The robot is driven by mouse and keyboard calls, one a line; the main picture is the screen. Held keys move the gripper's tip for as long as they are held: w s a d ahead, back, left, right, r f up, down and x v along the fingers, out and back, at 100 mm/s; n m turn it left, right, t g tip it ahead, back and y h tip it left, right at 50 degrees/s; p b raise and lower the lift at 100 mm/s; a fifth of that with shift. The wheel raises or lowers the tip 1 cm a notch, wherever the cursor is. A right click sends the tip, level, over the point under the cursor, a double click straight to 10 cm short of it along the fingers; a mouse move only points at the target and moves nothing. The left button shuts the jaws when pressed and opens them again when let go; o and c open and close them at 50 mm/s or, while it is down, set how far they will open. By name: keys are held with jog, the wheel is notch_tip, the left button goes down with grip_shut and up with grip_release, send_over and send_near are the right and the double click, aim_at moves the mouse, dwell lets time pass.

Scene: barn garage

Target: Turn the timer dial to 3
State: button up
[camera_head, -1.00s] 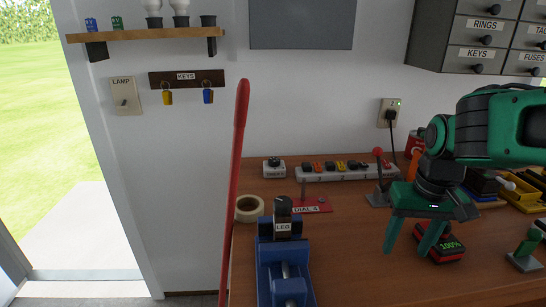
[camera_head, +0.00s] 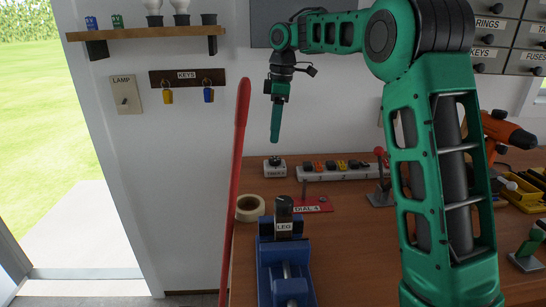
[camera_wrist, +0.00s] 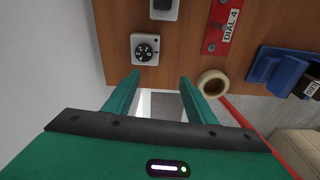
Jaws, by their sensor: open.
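The timer (camera_head: 274,167) is a small white box with a round black dial, at the back left of the workbench. In the wrist view the timer (camera_wrist: 145,49) lies just beyond my fingertips, a little left of the middle between them. Its dial has white marks, too small to read surely. My gripper (camera_head: 275,141) points down above the timer in the head view, apart from it. In the wrist view my gripper (camera_wrist: 160,77) has its two fingers spread with nothing between them.
A power strip (camera_head: 335,173) lies right of the timer. A red plate labelled DIAL 4 (camera_head: 312,206), a tape roll (camera_head: 250,208) and a blue vise (camera_head: 284,262) stand nearer. A red pole (camera_head: 236,180) rises at the bench's left edge. The wall is close behind.

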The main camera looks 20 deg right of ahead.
aim_at(274, 158)
jog(key=w+f+n, duration=0.1)
jog(key=f, duration=0.2)
jog(key=w+f+n, duration=0.1)
jog(key=f, duration=0.3)
jog(key=w+d+f+n+h, duration=0.1)
jog(key=w+f, duration=0.1)
jog(key=f, duration=0.2)
jog(key=shift+f, duration=0.15)
dwell(0.3)
jog(key=shift+w, duration=0.1)
jog(key=c, duration=1)
